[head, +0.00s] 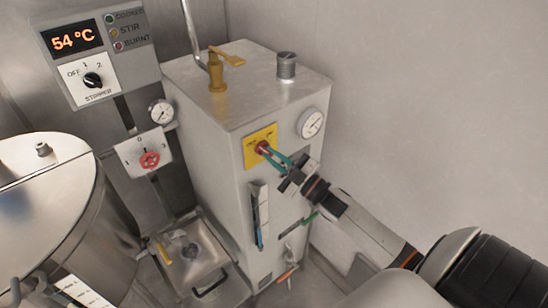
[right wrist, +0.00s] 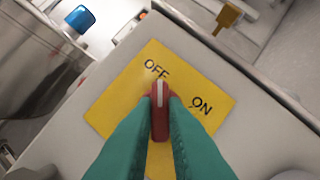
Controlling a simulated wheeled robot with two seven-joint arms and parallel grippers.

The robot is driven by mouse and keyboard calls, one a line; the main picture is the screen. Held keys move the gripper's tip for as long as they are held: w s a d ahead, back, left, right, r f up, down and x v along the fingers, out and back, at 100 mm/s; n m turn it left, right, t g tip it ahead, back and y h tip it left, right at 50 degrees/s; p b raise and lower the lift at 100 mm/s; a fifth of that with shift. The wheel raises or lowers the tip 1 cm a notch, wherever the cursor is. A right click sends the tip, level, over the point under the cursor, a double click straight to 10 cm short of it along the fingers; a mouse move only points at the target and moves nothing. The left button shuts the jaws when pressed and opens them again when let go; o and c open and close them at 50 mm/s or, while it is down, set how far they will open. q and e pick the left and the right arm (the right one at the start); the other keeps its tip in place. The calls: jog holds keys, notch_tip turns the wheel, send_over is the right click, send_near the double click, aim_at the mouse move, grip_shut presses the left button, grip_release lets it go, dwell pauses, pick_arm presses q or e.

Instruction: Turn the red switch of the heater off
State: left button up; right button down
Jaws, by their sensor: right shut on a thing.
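The heater (head: 255,170) is a tall grey metal box in the head view, with a yellow plate (head: 259,145) on its front. The red switch (head: 262,148) sits on that plate. In the right wrist view the red switch (right wrist: 160,112) has a white line pointing up towards the right end of the word OFF; ON is to its right. My right gripper (head: 268,152) has its green fingers shut on the switch, one on each side, also in the wrist view (right wrist: 160,128). The fingers hide its sides. My left gripper is not in view.
A round gauge (head: 311,122) is right of the plate, and a brass valve (head: 217,75) stands on the heater's top. The right wall is bare.

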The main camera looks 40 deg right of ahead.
jog(key=shift+n+g+y, duration=0.3)
jog(key=shift+n, duration=0.5)
jog(key=c, duration=1.5)
grip_release()
jog(key=shift+o, duration=0.2)
jog(key=shift+d, duration=0.1)
jog(key=shift+s+d+f, duration=0.1)
jog(key=shift+s+f, duration=0.1)
jog(key=shift+s, duration=0.15)
jog(key=b+v, duration=0.3)
jog(key=v, duration=0.8)
jog(key=shift+b, duration=0.35)
jog(key=shift+s, duration=0.1)
